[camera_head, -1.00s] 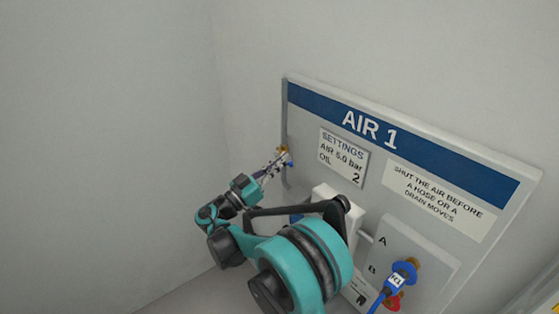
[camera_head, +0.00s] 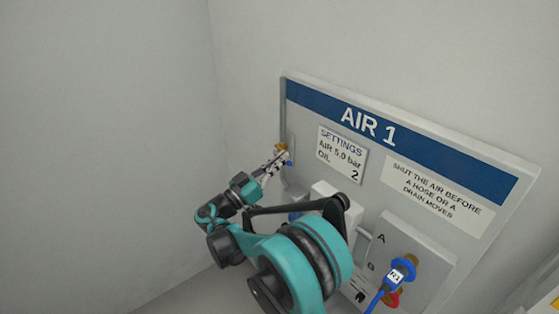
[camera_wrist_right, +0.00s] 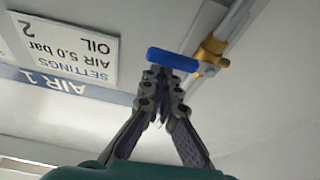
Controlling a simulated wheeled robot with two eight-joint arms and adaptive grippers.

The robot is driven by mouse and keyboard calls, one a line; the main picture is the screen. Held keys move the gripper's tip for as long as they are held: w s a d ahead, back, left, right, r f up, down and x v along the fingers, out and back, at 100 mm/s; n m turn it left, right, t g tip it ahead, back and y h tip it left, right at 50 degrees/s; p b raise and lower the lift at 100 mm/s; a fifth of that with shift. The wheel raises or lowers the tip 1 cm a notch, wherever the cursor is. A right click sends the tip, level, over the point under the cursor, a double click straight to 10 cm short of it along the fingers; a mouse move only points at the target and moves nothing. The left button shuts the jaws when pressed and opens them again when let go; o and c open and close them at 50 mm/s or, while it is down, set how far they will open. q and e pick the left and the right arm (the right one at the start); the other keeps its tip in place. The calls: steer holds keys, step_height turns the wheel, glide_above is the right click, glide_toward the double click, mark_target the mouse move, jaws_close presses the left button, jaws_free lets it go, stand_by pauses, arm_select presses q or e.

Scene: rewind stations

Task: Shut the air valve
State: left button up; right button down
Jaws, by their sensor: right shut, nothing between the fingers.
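The air valve is a brass body (camera_wrist_right: 211,56) on a grey pipe, with a blue lever (camera_wrist_right: 172,60). In the right wrist view the lever points left from the brass body, across the pipe's line. In the head view the brass body (camera_head: 281,148) is small at the panel's left edge, and the lever is mostly hidden by my gripper. My right gripper (camera_wrist_right: 161,78) is shut and empty, its fingertips right at the lever's near side. I cannot tell whether they touch it. It also shows in the head view (camera_head: 276,164). My left gripper is not in view.
The AIR 1 panel (camera_head: 400,150) carries a settings card (camera_head: 342,154) and a warning label (camera_head: 437,197). At lower right a blue hose plug (camera_head: 398,272) marked R1 sits near a red fitting (camera_head: 392,299). A plain wall stands left of the panel.

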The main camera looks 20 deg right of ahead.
steer(key=s+a+p, duration=0.3)
steer(key=a, duration=0.6)
steer(key=shift+s+r, duration=0.15)
steer(key=shift+r, duration=0.05)
